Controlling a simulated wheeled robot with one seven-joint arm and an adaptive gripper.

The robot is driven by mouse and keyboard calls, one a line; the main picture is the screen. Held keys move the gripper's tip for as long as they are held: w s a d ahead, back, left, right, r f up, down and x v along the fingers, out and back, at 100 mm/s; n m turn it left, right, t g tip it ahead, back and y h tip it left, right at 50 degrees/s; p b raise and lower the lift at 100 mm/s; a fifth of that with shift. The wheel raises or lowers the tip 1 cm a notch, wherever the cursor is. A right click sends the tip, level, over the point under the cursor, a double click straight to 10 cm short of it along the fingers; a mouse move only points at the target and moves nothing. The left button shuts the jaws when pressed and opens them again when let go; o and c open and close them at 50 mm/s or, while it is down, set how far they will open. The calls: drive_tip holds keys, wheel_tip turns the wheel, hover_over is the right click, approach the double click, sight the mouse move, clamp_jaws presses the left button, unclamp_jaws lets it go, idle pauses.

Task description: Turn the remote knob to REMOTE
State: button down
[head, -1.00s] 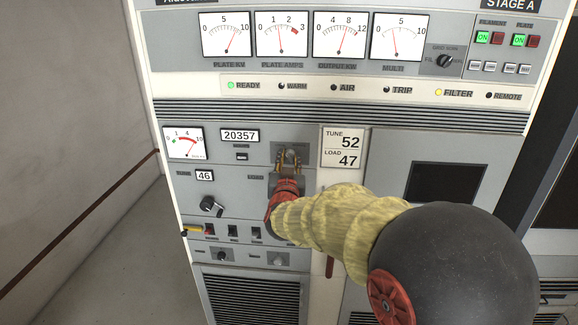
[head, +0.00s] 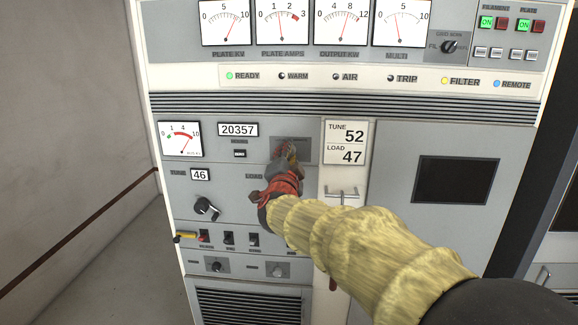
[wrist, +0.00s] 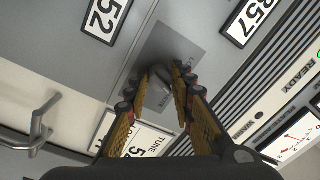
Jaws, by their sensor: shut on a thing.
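The remote knob (wrist: 158,86) sits on a darker grey plate (head: 304,150) on the cabinet front, below the vent strip. In the wrist view it is mostly hidden between my fingers, and the label beside it is only partly visible. My gripper (head: 289,152) is at the plate with its jaws shut on the knob; in the wrist view the gripper (wrist: 162,78) has one finger on each side of it. I cannot read which way the knob points. The REMOTE lamp (head: 497,83) on the light strip is lit blue.
A bar handle (head: 342,192) stands out right of my wrist. Another knob (head: 207,206) and several small switches (head: 229,238) are lower left. A dark screen (head: 457,180) is on the right door. Open floor lies left of the cabinet.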

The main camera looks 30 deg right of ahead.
drive_tip(key=m+b, duration=0.3)
drive_tip(key=m, duration=0.2)
drive_tip(key=shift+f, duration=0.15)
drive_tip(key=shift+m+b, duration=0.4)
drive_tip(key=shift+m, duration=0.1)
drive_tip(key=c, duration=1.5)
unclamp_jaws()
drive_tip(key=v, duration=1.2)
drive_tip(key=shift+w+a, duration=0.1)
